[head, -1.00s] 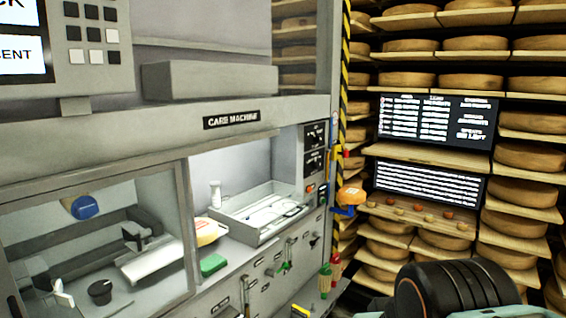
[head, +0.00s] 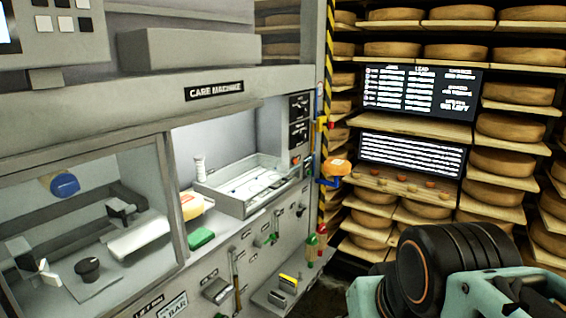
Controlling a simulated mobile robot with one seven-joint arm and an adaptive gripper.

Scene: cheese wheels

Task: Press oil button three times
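The grey care machine (head: 120,88) fills the left and middle of the head view. At the right end of its open bay is a dark panel (head: 299,107) with small text. Just below it are a small orange-red button (head: 295,160) and a darker control beside it. I cannot read which control is the oil button. My arm shows at the lower right as a dark round joint with teal links. My gripper is outside the frame, so its fingers are hidden.
A tray (head: 240,190), a cheese wheel (head: 191,206) and a green block (head: 201,239) are in the bay. Red and green bottles (head: 316,243) stand at the machine's right front. Cheese shelves (head: 505,128) and two dark screens (head: 418,93) fill the right.

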